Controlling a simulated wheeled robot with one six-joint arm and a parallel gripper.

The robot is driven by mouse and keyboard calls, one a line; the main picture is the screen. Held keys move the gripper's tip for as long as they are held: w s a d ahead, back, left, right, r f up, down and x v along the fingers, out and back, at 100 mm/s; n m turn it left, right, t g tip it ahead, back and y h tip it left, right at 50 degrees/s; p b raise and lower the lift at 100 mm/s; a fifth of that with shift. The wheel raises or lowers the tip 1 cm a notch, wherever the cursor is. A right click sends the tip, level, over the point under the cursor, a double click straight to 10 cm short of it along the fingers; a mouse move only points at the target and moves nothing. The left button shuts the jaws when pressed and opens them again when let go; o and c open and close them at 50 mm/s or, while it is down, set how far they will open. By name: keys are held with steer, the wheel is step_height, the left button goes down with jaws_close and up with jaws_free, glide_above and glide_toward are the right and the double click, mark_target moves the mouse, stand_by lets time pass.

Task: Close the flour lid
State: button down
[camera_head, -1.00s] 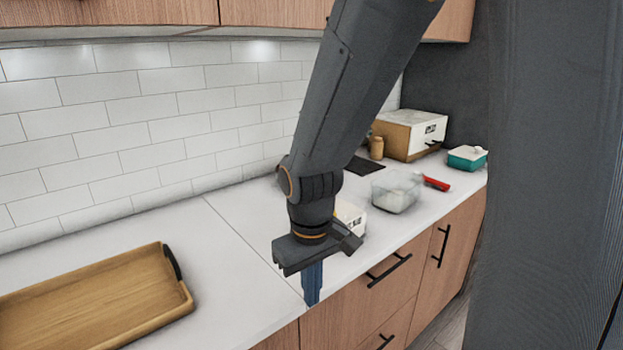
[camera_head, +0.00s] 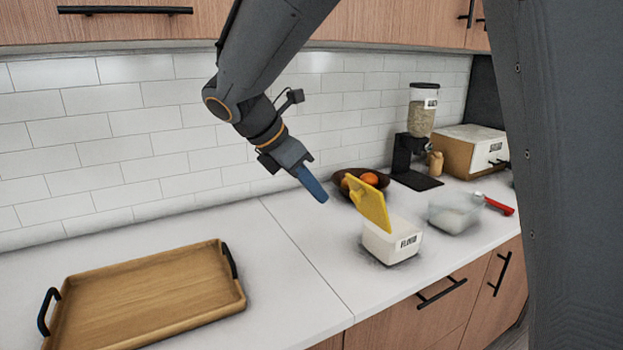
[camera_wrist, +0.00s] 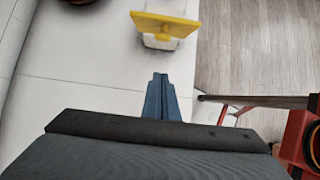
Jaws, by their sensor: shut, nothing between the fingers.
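The flour container (camera_head: 391,243) is a white box with a "FLOUR" label, standing on the counter right of the middle in the head view. Its yellow lid (camera_head: 368,203) stands raised and tilted above the box, open. In the wrist view the yellow lid (camera_wrist: 164,24) shows at the top, with part of the white box (camera_wrist: 160,42) below it. My gripper (camera_head: 318,194) is shut and empty, its blue fingers pointing down and right. It is in the air to the left of the lid, apart from it. The blue fingers also show in the wrist view (camera_wrist: 161,82).
A bowl of fruit (camera_head: 345,190) sits behind the lid. A clear container (camera_head: 455,215) and a red-handled tool (camera_head: 497,205) lie to the right. A dispenser (camera_head: 422,112) stands behind. A wooden tray (camera_head: 150,293) is at the left. The counter between tray and flour is clear.

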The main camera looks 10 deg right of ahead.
steer(key=w+d+f+p, duration=0.2)
steer(key=d, duration=0.4)
steer(key=shift+d+f, duration=0.2)
steer(key=shift+f, duration=0.1)
steer(key=shift+w, duration=0.1)
